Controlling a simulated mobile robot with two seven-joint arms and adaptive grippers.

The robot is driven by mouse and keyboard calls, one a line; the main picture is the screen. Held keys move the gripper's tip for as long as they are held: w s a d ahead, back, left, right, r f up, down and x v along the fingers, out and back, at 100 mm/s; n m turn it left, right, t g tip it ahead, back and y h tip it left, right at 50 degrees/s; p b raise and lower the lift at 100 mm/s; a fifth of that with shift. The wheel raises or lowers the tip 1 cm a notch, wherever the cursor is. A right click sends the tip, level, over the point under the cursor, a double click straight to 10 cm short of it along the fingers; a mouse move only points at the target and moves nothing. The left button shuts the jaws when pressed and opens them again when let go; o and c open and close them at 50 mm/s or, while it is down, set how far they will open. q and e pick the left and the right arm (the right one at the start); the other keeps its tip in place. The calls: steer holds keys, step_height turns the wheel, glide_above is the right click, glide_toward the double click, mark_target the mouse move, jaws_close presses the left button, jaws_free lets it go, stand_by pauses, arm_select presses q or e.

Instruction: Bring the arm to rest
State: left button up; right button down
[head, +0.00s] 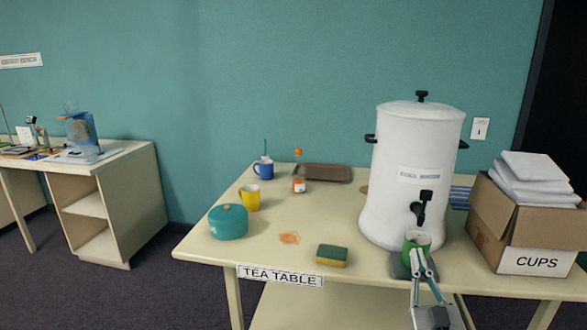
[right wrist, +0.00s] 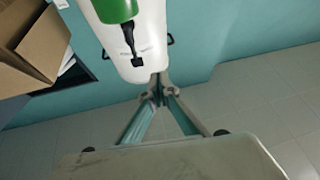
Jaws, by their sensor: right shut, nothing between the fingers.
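My right gripper (head: 417,256) is at the front right of the tea table (head: 205,240), its fingers together and empty. In the head view its fingertips overlap the front of a green mug (head: 411,237); I cannot tell from that view whether they touch. In the right wrist view the closed fingertips (right wrist: 158,88) show apart from the green mug (right wrist: 113,9), with nothing between them. The mug stands below the black tap of a white urn (head: 416,150). My left gripper is not in view.
A cardboard box (head: 488,232) marked CUPS, with white cloths (head: 532,175), stands right of the urn. A sponge (head: 331,256), teal pot (head: 228,222), yellow mug (head: 249,198), blue mug (head: 264,169), orange-and-white jar (head: 299,185) and brown tray (head: 323,172) are to the left.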

steer(key=s+a+f+n+g+y, duration=0.25)
steer(key=s+a+f, duration=0.2)
steer(key=f, duration=0.55)
steer(key=s+a+f+n+g+y, duration=0.15)
steer(key=s+a+f+g, duration=0.35)
steer(key=f, duration=0.6)
steer(key=s+a+f+g, duration=0.2)
steer(key=s+f+g, duration=0.3)
steer(key=s+f, duration=0.8)
steer(key=s, duration=0.3)
steer(key=shift+s+f, duration=0.25)
steer(key=shift+f, duration=0.1)
